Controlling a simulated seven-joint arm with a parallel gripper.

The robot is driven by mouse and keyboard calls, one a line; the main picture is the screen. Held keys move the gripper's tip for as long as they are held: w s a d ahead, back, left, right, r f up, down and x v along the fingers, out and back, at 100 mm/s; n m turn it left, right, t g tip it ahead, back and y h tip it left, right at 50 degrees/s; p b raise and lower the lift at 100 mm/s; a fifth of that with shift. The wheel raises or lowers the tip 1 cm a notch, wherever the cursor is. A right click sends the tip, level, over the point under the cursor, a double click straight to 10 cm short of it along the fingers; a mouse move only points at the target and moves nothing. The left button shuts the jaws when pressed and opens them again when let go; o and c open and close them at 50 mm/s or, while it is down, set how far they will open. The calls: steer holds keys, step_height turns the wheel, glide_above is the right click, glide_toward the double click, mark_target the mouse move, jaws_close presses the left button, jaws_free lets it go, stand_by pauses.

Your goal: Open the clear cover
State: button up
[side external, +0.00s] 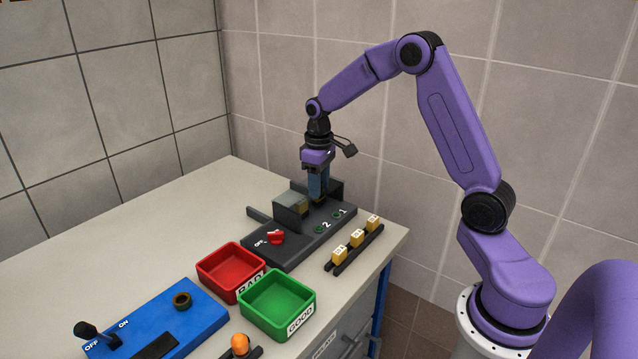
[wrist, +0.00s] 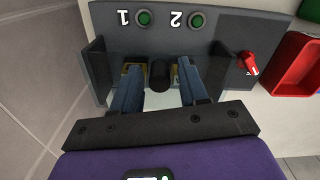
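The clear cover (side external: 291,198) is a pale see-through panel on the dark grey station (side external: 283,243) in the side view. In the wrist view, part of it seems to show as a pale strip (wrist: 160,99) between my fingers. A black round knob (wrist: 158,75) stands between the fingers, apparently the cover's handle. My gripper (side external: 318,196) points down at the station. In the wrist view its blue fingers (wrist: 160,78) are apart, one on each side of the knob, with small gaps visible. The fingertips' depth beside the knob is hard to judge.
The station carries green buttons (wrist: 144,18) marked 1 and 2 and a red switch (side external: 276,237). Yellow blocks (side external: 357,238) sit on a rail at right. Red (side external: 231,272) and green (side external: 277,304) bins and a blue lever box (side external: 160,325) stand nearer. The table's left is clear.

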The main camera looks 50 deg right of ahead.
jaws_close()
steer(key=w, duration=0.9)
steer(key=shift+w, duration=0.4)
steer(key=shift+r, duration=0.1)
steer(key=shift+o, duration=1.2)
jaws_free()
steer(key=shift+r, duration=0.1)
step_height(320, 180, up, 17)
steer(key=shift+r, duration=0.1)
